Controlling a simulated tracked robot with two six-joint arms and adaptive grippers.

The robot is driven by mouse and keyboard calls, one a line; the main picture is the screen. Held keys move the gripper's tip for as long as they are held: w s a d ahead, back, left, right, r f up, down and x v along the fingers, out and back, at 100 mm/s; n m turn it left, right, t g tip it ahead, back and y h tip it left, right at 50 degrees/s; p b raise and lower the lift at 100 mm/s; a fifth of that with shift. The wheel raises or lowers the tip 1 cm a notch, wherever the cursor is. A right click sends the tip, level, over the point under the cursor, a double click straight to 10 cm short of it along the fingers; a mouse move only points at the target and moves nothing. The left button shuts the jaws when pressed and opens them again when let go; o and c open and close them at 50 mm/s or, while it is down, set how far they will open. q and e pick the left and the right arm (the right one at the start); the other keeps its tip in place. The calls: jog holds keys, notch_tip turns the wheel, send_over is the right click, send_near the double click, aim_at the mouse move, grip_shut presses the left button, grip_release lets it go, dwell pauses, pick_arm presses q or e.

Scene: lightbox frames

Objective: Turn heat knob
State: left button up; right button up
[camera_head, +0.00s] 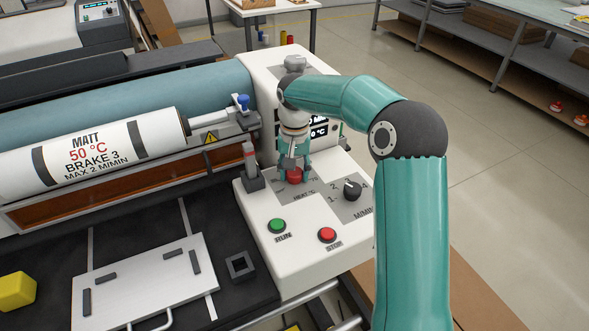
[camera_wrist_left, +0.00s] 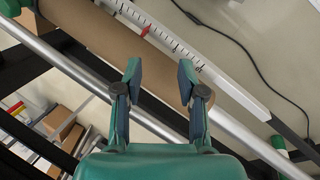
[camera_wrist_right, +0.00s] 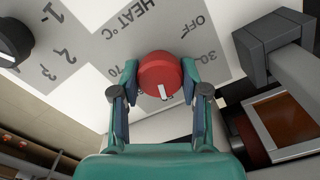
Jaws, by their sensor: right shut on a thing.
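The red heat knob (camera_head: 294,175) sits on the white control panel, on a grey dial plate marked HEAT °C. In the right wrist view the knob (camera_wrist_right: 160,75) has a white pointer mark, and the dial shows OFF, 30 and 70. My right gripper (camera_head: 293,172) reaches down over the panel. Its fingers (camera_wrist_right: 159,88) are shut on the knob, one on each side. My left gripper (camera_wrist_left: 157,82) is open and empty in the left wrist view, above a brown roll and a metal bar. It is out of the head view.
A black speed knob (camera_head: 352,190), a green RUN button (camera_head: 277,226) and a red STOP button (camera_head: 327,235) share the panel. A grey lever block (camera_head: 250,170) stands just left of the knob. The labelled roll (camera_head: 90,155) lies farther left.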

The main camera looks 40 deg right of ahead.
jog(key=n+p, duration=0.1)
jog(key=n, duration=0.3)
jog(key=shift+r, duration=0.1)
jog(key=shift+n+p, duration=0.55)
jog(key=shift+n, duration=1.55)
jog(key=o, duration=1.1)
jog(key=shift+d, duration=0.1)
jog(key=shift+o, duration=0.2)
notch_tip(320, 180, up, 12)
